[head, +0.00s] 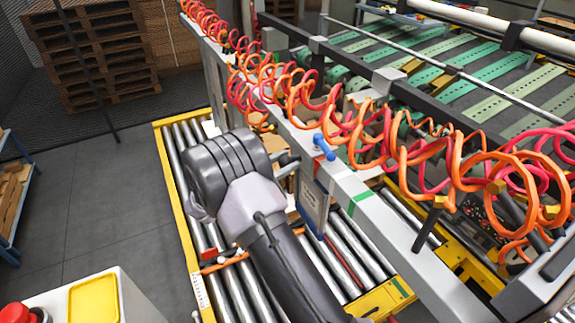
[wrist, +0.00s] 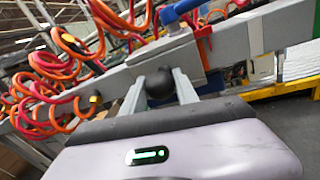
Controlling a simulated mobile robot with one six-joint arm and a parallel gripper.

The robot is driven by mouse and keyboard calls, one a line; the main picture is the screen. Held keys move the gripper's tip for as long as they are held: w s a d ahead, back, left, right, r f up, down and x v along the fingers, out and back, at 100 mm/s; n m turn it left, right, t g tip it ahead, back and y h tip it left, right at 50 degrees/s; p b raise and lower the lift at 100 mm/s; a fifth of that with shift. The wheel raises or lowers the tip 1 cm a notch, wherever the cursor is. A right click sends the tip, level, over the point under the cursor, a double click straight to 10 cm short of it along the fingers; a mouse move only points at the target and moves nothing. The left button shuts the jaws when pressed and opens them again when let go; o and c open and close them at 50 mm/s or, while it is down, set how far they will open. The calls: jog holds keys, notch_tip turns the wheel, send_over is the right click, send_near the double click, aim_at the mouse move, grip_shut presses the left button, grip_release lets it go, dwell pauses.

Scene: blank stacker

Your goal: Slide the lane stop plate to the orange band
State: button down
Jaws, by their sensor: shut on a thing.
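The lane stop plate (head: 313,203) is a pale grey panel with a blue edge, hanging below the grey rail (head: 352,188) over the rollers in the head view. A blue lever (head: 323,146) sits on the rail above it and also shows at the top of the wrist view (wrist: 182,9). In the wrist view my gripper (wrist: 160,82) is shut on a round black knob (wrist: 160,86) in front of the rail. The head view shows my gripper (head: 286,160) side-on, left of the plate, with the knob hidden. An orange-red strip (wrist: 204,34) crosses the rail beside the lever; I cannot tell whether it is the orange band.
Coiled orange and red hoses (head: 400,145) hang along the rail, close to my arm. A green band (head: 361,199) marks the rail to the right. Yellow-framed rollers (head: 345,245) run below. Wooden pallets (head: 100,55) stand at the back left, with clear floor in front.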

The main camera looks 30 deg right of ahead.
jog(key=shift+w+a+r, duration=0.1)
jog(key=shift+w, duration=0.85)
jog(key=c, duration=0.9)
grip_release()
jog(key=shift+c, duration=0.2)
jog(key=p+v, duration=0.1)
jog(key=v, duration=1.6)
jog(key=shift+s+a, duration=0.15)
